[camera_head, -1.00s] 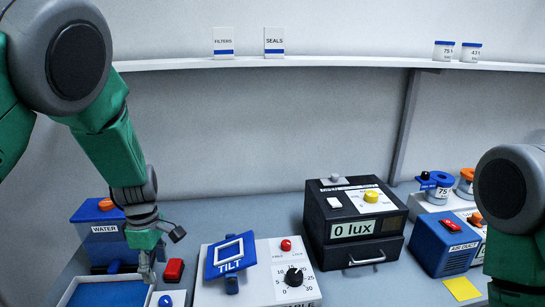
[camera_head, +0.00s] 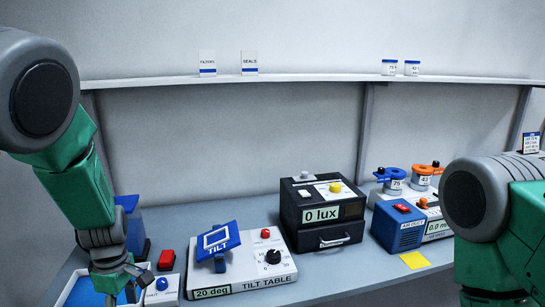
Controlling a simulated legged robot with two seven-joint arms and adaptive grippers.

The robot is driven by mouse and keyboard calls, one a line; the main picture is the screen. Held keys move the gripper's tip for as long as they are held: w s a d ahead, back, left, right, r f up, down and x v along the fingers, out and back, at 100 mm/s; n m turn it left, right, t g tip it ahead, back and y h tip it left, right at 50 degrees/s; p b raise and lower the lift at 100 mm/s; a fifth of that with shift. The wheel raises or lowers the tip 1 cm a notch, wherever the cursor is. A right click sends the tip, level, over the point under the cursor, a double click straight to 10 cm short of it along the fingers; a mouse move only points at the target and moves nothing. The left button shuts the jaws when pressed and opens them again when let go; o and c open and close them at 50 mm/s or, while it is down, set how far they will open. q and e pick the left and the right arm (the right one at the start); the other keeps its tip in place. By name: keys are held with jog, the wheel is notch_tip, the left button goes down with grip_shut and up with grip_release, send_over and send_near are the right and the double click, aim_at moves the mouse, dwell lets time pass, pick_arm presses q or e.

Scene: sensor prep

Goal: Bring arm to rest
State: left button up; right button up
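My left gripper (camera_head: 122,284) is at the lower left, pointing down over the blue-floored white tray (camera_head: 78,291), beside a small white box with a blue button (camera_head: 162,285). Its fingers are small and dark here, and I cannot tell whether they are open or shut. I see nothing clearly held in it. My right arm (camera_head: 490,220) comes in at the right edge, its elbow and green links in view. The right gripper is outside the picture.
The tilt table (camera_head: 245,275) with its blue plate stands right of the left gripper. Behind it are a black lux box (camera_head: 322,215) and a blue air duct unit (camera_head: 398,228). A red button (camera_head: 166,260) and a blue water tank (camera_head: 130,222) are near the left arm. A yellow note (camera_head: 414,260) lies on bare bench.

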pick_arm(q)
jog(key=s+a+f+m+y+b, duration=0.1)
jog(key=s+f+m+b, duration=0.5)
jog(key=f, duration=0.5)
jog(key=s+f+m+y+b, duration=0.1)
jog(key=s+f+m+b, duration=0.15)
jog(key=s+f, duration=0.7)
jog(key=s+d+f+m+h+b, duration=0.1)
jog(key=s+d+f+m+b, duration=0.1)
jog(key=s+f+m, duration=0.2)
jog(key=s+d+f+m+t+h+b, duration=0.1)
jog(key=s+d+f+m+b, duration=0.2)
jog(key=s, duration=0.6)
jog(key=f+m, duration=0.1)
jog(key=m, duration=0.1)
jog(key=shift+f+m, duration=0.3)
jog(key=shift+m, duration=0.05)
pick_arm(e)
notch_tip(320, 180, down, 14)
jog(key=shift+w, duration=0.3)
